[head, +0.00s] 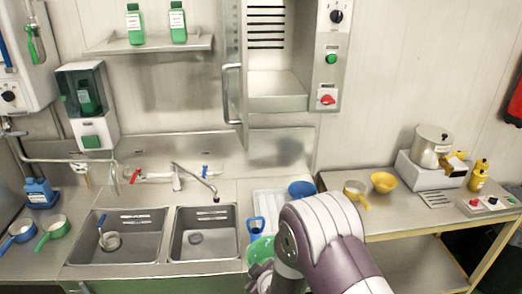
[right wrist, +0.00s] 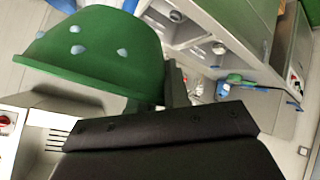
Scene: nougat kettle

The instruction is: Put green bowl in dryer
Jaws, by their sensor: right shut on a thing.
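The green bowl (head: 262,250) is in front of the counter at the right of the sinks, partly hidden by my right arm. My right gripper (head: 259,272) is shut on it. In the right wrist view the green bowl (right wrist: 95,45) is tilted, with pale drops on its surface, and its rim meets the dark gripper (right wrist: 170,98). A steel wall cabinet (head: 277,88), which looks like the dryer, stands open above the counter. Its door with a long handle (head: 230,95) is swung to the left, and no bowl shows inside. My left gripper is not in view.
Two sinks (head: 120,226) and a tap (head: 195,180) are left of the bowl. A white drying rack (head: 268,202), a blue bowl (head: 302,189) and a blue cup (head: 256,225) are close by. Yellow bowls (head: 384,182) and a pot (head: 431,146) stand on the right table.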

